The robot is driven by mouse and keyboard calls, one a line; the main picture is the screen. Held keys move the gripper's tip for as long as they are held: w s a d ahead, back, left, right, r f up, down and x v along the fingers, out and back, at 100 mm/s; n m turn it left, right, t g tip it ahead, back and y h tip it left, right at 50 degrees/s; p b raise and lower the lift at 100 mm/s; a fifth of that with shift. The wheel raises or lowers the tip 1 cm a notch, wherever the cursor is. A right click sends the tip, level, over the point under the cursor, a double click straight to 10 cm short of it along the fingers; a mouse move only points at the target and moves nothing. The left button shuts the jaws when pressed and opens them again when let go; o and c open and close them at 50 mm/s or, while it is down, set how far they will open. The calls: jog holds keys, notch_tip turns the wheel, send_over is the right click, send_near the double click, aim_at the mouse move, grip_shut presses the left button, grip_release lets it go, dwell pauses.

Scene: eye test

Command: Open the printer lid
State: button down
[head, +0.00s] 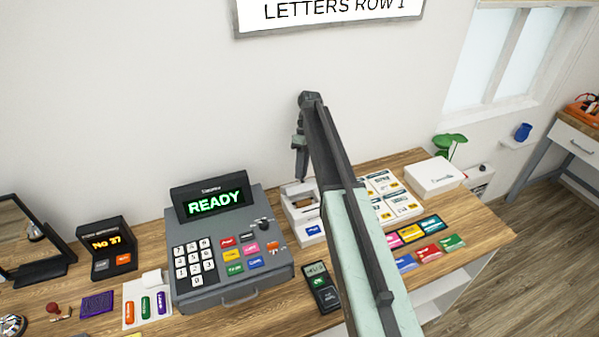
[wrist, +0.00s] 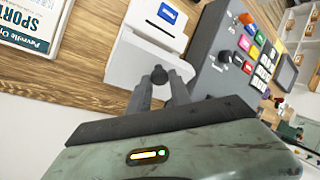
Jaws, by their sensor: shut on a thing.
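The white printer (head: 309,232) stands on the wooden counter just right of the cash register, partly hidden by my arm. Its front carries a blue label. In the wrist view, the printer (wrist: 150,18) shows at top centre, with a white panel of it close beyond my fingertips. A dark round knob (wrist: 158,74) sits between the fingertips. My gripper (head: 300,177) points down over the printer, and its fingers also show in the wrist view (wrist: 160,84), shut on the knob. How far the lid is raised I cannot tell.
A grey cash register (head: 226,250) reading READY stands close on the left. A small card terminal (head: 321,288) lies in front. Printed sheets (head: 397,207), coloured cards (head: 428,250) and a white box (head: 434,174) are on the right. The wall is close behind.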

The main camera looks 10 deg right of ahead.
jog(key=c, duration=1.2)
grip_release()
jog(key=shift+r, duration=0.25)
jog(key=r+p, duration=0.2)
jog(key=s+r+p, duration=0.1)
jog(key=p, duration=0.1)
jog(key=shift+s+r, duration=0.1)
jog(key=shift+r, duration=0.3)
jog(key=s, duration=1)
jog(key=s+p, duration=0.1)
jog(key=s, duration=0.4)
jog(key=shift+a+r, duration=0.3)
jog(key=shift+r, duration=0.05)
